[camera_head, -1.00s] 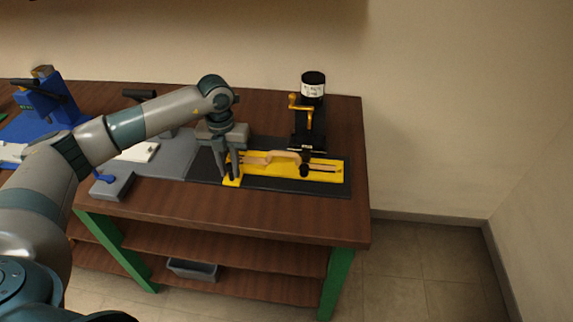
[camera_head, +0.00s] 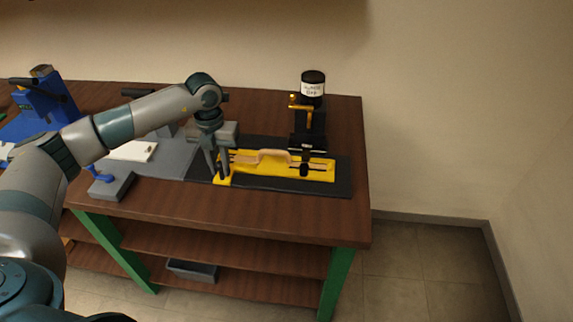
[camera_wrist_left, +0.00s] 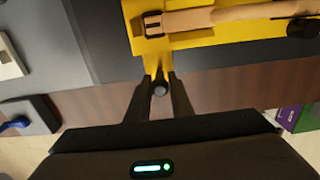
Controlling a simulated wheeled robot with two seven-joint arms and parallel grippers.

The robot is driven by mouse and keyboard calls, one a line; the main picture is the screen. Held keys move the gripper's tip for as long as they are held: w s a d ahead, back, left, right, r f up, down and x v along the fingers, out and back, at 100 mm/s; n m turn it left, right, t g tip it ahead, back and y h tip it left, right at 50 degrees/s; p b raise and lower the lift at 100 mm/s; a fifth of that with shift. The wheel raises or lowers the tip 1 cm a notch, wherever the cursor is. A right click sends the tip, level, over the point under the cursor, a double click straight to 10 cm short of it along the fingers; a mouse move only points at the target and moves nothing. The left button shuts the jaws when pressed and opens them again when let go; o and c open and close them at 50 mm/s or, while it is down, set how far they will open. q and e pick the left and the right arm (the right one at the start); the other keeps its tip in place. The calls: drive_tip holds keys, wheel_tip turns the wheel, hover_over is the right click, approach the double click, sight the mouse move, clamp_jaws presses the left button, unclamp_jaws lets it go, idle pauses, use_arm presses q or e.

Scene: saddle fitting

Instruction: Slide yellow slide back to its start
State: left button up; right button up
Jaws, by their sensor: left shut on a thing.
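The yellow slide (camera_head: 317,173) lies flat on a black base (camera_head: 335,188) at the right of the bench. A tan wooden part with a raised middle (camera_head: 273,155) lies on it, and shows in the left wrist view (camera_wrist_left: 235,14). My left gripper (camera_head: 221,177) is shut at the slide's left front end. My right gripper is not in view.
A black press with an orange handle (camera_head: 293,102) stands behind the slide, its head over the slide's right part. Left of the base are a grey plate (camera_head: 172,165), a white pad and a grey block with a blue lever (camera_head: 102,177). A blue fixture stands far left.

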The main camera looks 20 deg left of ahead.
use_arm(q)
drive_tip(key=shift+s+a, duration=0.1)
drive_tip(key=shift+a, duration=0.5)
drive_tip(key=shift+s+a+b, duration=0.25)
drive_tip(key=shift+a+b, duration=0.05)
drive_tip(key=shift+a, duration=0.45)
drive_tip(key=shift+s+a+b, duration=0.2)
drive_tip(key=shift+a+b, duration=0.1)
drive_tip(key=shift+a, duration=0.75)
drive_tip(key=shift+s+a, duration=0.25)
drive_tip(key=shift+a, duration=0.45)
drive_tip(key=shift+a+b, duration=0.15)
drive_tip(key=shift+b, duration=0.2)
